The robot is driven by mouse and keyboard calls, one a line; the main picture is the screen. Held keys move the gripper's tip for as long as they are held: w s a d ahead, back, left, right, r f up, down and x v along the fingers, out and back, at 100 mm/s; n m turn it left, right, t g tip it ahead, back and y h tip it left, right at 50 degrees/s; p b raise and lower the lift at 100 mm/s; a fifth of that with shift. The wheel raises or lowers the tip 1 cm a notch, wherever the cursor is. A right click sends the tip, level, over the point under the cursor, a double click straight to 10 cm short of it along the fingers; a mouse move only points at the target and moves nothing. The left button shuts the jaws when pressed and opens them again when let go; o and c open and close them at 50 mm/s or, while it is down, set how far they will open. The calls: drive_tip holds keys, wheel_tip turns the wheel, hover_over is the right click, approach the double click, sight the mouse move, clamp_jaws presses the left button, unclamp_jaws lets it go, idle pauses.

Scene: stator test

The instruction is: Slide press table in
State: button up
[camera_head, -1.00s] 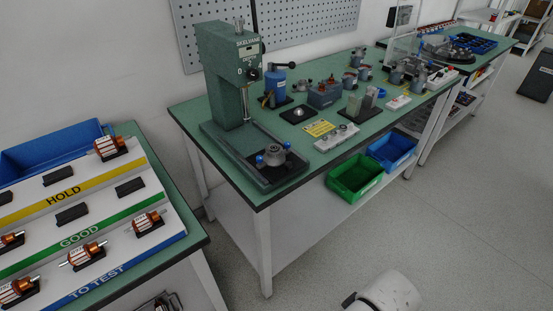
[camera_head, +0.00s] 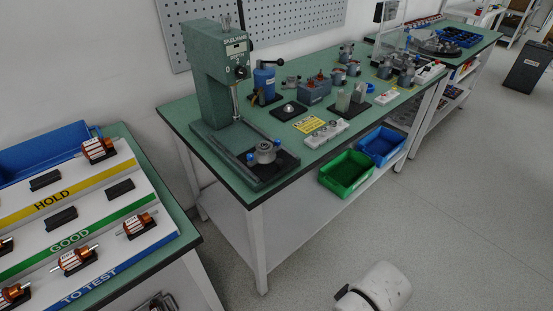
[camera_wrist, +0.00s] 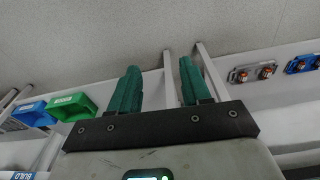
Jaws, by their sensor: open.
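The green press (camera_head: 222,75) stands at the near left end of the green workbench in the head view. Its sliding table (camera_head: 273,167), a dark plate, sits at the bench's front edge, out in front of the press column. A grey round fixture (camera_head: 264,152) with blue knobs is on that plate. My gripper (camera_wrist: 158,75) shows in the wrist view with two green fingers apart and nothing between them. It is away from the press table, which the wrist view does not show. In the head view only part of my white arm (camera_head: 382,288) shows, over the floor at the bottom.
A sorting board (camera_head: 70,215) with several copper-wound rotors is on the left table. Fixtures crowd the bench right of the press. The floor in front is clear.

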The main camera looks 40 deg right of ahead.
drive_tip(key=w+r+p, duration=0.1)
drive_tip(key=w, duration=0.1)
drive_tip(key=w+r+t+p, duration=0.1)
drive_tip(key=w, duration=0.1)
drive_tip(key=w+r+t+y, duration=0.1)
drive_tip(key=w, duration=0.1)
drive_tip(key=shift+w+d+p, duration=0.25)
drive_tip(key=shift+w+p, duration=0.05)
drive_tip(key=shift+p, duration=0.1)
drive_tip(key=shift+c, duration=0.7)
drive_tip(key=t+p, duration=0.7)
drive_tip(key=t, duration=0.3)
approach(282, 163)
drive_tip(key=shift+n, duration=0.3)
drive_tip(key=shift+b+x, duration=1.7)
drive_tip(key=shift+x, duration=0.4)
drive_tip(key=shift+w+a+r, duration=0.1)
drive_tip(key=shift+w, duration=0.05)
drive_tip(key=shift+b+x, duration=1.15)
drive_tip(key=shift+x, duration=1.15)
drive_tip(key=shift+c, duration=0.2)
